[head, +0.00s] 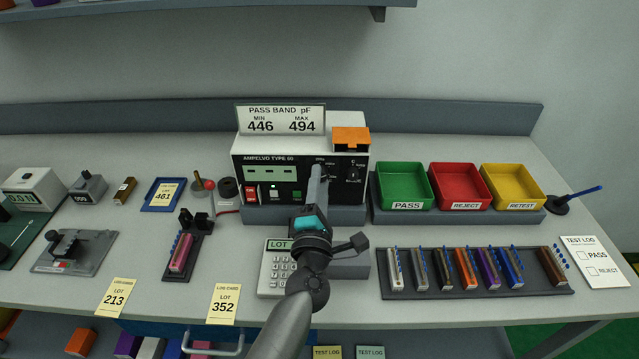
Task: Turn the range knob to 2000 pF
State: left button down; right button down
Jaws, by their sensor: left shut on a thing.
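The meter marked AMPELVO TYPE 60 (262,160) stands at the back middle of the bench with a dark front panel. My left gripper (320,174) reaches up to the right half of this panel and is shut on the range knob. The fingers hide most of that knob, and its pointer cannot be read. Small white scale marks, too small to read surely, show just above and right of the fingertips. A second dark knob (352,173) is to the right on the same panel. My right gripper is not in view.
A pass band sign (281,119) and an orange box (351,138) sit on the meter. A keypad unit (276,268) lies below my left wrist. Green (405,205), red (463,205) and yellow (516,205) trays stand right. A dark rack (450,291) of components lies in front of them.

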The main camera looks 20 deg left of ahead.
pick_arm(q)
jog(key=c, duration=0.5)
grip_release()
jog(key=b+v, duration=0.1)
jog(key=v, duration=1.4)
jog(key=shift+s, duration=0.15)
jog(key=shift+d, duration=0.1)
